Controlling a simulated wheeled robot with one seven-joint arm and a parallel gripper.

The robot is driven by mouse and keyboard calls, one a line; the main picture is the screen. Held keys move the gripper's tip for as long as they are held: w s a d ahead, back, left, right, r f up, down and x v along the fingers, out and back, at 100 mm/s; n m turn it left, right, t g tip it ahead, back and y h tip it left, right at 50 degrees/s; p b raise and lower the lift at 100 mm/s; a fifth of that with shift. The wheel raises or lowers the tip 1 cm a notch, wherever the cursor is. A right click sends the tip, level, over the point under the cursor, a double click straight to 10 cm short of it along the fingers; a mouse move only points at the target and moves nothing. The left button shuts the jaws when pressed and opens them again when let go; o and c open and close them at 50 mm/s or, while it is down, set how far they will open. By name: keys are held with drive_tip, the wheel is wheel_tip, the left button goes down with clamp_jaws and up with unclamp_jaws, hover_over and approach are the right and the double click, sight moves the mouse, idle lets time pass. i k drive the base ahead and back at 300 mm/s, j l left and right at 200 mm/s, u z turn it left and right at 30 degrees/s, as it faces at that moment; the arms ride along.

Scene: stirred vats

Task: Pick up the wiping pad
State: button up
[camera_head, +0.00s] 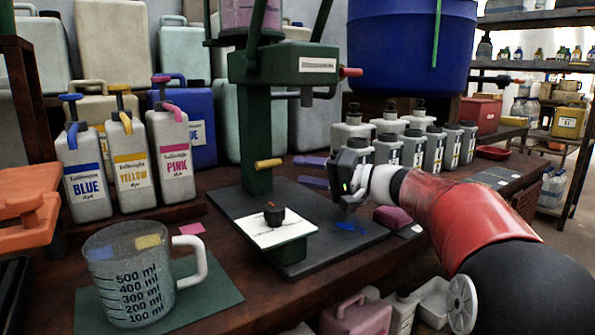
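A maroon, rounded block (392,217), which looks like the wiping pad, lies at the right edge of the dark board, partly hidden behind my red arm. My gripper (349,208) points down over the dark board, left of the pad and apart from it in the picture. A blue smear or flat blue piece (351,227) shows on the board just below the gripper. The fingers are small and dark, so I cannot tell whether they are open or shut. I see nothing clearly held.
A green stand (257,130) rises from the dark board (325,250), with a white plate (277,230) bearing a small dark weight. A measuring jug (130,285) stands on a green mat at the left. Dye bottles and several grey bottles (411,150) line the back.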

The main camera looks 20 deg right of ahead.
sight(395, 218)
drive_tip(key=k+l, duration=0.3)
drive_tip(key=l, duration=0.15)
drive_tip(key=k+l, duration=0.3)
drive_tip(key=l, duration=0.15)
drive_tip(key=k+l, duration=0.3)
drive_tip(key=l, duration=0.15)
